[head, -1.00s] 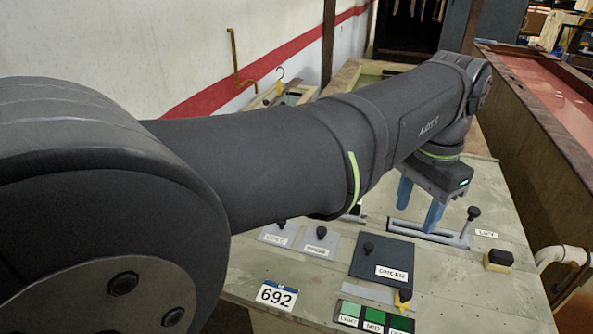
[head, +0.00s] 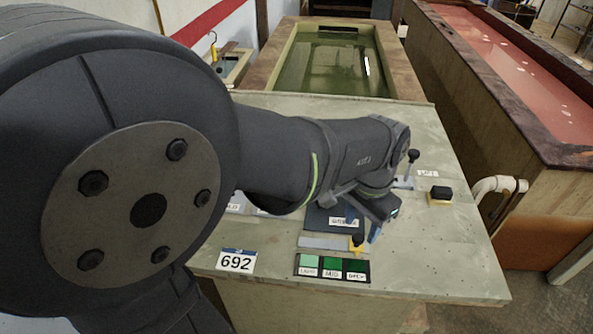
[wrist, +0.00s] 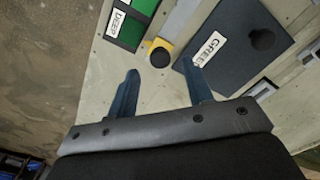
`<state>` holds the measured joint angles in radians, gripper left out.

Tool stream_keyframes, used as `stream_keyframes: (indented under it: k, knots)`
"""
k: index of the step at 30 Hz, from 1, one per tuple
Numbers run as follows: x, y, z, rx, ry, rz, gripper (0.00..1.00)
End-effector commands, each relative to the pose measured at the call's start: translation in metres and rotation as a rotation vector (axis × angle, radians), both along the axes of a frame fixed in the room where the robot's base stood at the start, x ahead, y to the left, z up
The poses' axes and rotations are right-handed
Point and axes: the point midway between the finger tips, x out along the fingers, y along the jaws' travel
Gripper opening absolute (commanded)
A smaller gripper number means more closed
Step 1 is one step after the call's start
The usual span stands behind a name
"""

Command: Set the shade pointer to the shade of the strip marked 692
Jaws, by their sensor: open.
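The shade pointer, a yellow piece with a black knob (head: 357,244), stands at the DEEP end of its grey slide. It also shows in the wrist view (wrist: 159,54). The shade scale (head: 332,268) has three green patches, LIGHT, MID and DEEP, from left to right. A white card marked 692 (head: 236,261), with a blue top band, is at the front left of the bench; no separate strip with that number is seen. My gripper (wrist: 160,70) is open and empty, its blue fingertips close to the pointer, which appears just beyond the gap between them.
A dark plate labelled GREEN (wrist: 225,45) with a black knob lies right beside the pointer. A lever (head: 411,168) and a yellow-black block (head: 440,195) stand at the right. A green vat (head: 335,60) is behind the bench. The front right surface is clear.

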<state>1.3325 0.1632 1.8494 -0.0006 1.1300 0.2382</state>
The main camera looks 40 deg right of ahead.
Motion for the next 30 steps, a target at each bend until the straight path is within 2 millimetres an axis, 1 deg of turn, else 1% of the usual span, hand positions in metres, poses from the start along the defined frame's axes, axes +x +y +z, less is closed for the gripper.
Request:
stream_keyframes:
  k: [1, 3, 6, 10, 17, 18, 20, 24, 25, 30]
  knots:
    - [0.000, 0.001, -0.009, 0.002, 0.001, 0.000, 0.47]
    - [0.000, 0.000, -0.018, 0.002, 0.001, 0.000, 0.47]
    - [0.000, 0.000, -0.027, 0.000, 0.000, 0.000, 0.47]
    - [0.000, 0.000, -0.032, -0.001, 0.000, 0.000, 0.47]
    - [0.000, 0.000, -0.032, -0.001, 0.000, 0.000, 0.47]
    - [0.000, 0.000, -0.032, -0.001, 0.000, 0.000, 0.43]
    - [0.000, 0.000, -0.032, -0.001, 0.000, 0.000, 0.31]
    - [0.000, 0.000, -0.032, -0.001, 0.000, 0.000, 0.03]
    - [0.000, 0.000, -0.032, -0.001, 0.000, 0.000, 0.00]
    - [0.002, 0.002, -0.032, -0.001, 0.000, 0.001, 0.00]
